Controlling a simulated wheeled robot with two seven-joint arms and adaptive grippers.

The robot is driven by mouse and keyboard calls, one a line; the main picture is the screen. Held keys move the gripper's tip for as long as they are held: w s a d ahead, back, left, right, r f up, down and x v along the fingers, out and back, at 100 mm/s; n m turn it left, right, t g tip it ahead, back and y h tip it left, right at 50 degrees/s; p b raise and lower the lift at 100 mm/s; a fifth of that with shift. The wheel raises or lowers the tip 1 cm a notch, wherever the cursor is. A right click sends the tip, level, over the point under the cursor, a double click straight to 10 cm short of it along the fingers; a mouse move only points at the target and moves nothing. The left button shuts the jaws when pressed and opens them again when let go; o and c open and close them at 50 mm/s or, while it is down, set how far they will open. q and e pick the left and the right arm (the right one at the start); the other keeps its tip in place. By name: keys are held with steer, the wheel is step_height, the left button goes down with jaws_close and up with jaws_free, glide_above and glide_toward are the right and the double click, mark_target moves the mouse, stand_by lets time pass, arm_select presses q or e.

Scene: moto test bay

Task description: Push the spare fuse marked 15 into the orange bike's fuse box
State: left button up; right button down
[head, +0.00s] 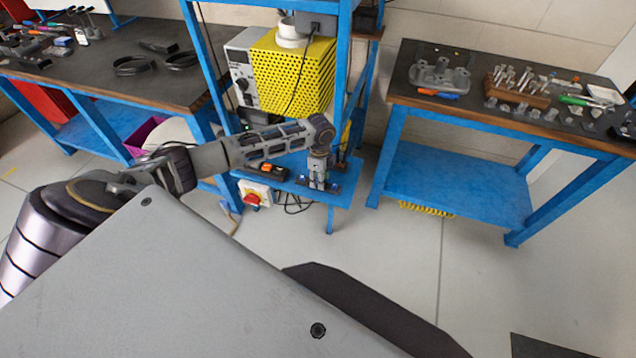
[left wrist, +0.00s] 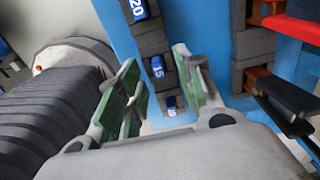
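A blue fuse marked 15 (left wrist: 157,66) sits in a dark holder on a blue surface, in a row between a fuse marked 20 (left wrist: 137,10) and a smaller-looking one (left wrist: 171,103) whose number is hard to read. My left gripper (left wrist: 157,88) is open, its green-padded fingers apart on either side of the row near the 15 fuse; nothing is held. In the head view my left gripper (head: 318,178) points down at the low shelf of the blue stand. The fuses are too small to tell there. I see no orange bike or fuse box. My right gripper is out of view.
The blue stand (head: 343,90) holds a yellow perforated unit (head: 293,72) above my gripper. A red-topped box (head: 254,195) and cables are by the low shelf. A tool bench (head: 100,75) stands left, a blue-framed table (head: 455,185) right. Floor between is clear.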

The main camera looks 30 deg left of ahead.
arm_select(q)
steer(key=shift+f, duration=0.35)
steer(key=shift+c, duration=0.3)
steer(key=c, duration=0.7)
